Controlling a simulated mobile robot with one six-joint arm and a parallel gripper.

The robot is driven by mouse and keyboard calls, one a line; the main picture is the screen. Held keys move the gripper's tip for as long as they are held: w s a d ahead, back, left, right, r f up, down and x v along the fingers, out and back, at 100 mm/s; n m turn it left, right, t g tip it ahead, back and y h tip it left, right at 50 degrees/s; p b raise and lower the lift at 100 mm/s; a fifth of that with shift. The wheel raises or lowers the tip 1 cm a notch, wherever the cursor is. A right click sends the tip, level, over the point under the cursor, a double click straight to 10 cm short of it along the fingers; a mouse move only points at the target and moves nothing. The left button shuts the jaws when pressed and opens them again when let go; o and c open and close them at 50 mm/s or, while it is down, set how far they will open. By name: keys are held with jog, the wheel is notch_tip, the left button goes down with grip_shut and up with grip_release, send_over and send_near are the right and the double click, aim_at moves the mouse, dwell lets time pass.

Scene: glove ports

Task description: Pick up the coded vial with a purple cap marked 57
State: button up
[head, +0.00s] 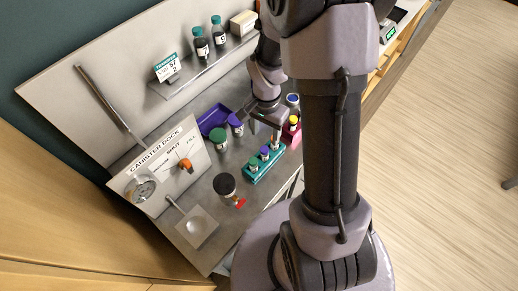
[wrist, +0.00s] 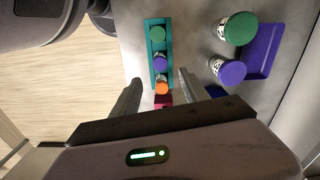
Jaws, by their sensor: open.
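A small purple-capped vial (wrist: 160,62) stands in a teal rack (wrist: 148,45), between a green-capped vial (wrist: 158,33) and an orange-capped vial (wrist: 162,87). In the head view the purple-capped vial (head: 265,152) shows in the middle of the rack (head: 249,178). No number on it can be read. A larger jar with a purple lid (wrist: 232,72) stands to the right of the rack in the wrist view; its marking is unreadable. My gripper (wrist: 160,78) is open and empty above the rack. Its fingers lie either side of the line of vials, near the orange cap.
A green-lidded jar (wrist: 240,28) and a purple tray (wrist: 265,52) are beside the purple-lidded jar. A pink holder (head: 293,137) with a yellow-capped vial (head: 294,120) stands near the rack. A dark-lidded canister (head: 224,184) and the canister dock panel (head: 150,170) are toward the front.

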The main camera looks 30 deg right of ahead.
aim_at(264, 149)
jog(key=f+b, duration=0.1)
jog(key=f, duration=1)
jog(key=shift+a, duration=0.2)
jog(key=shift+s, duration=0.1)
jog(key=shift+c, duration=0.6)
grip_shut()
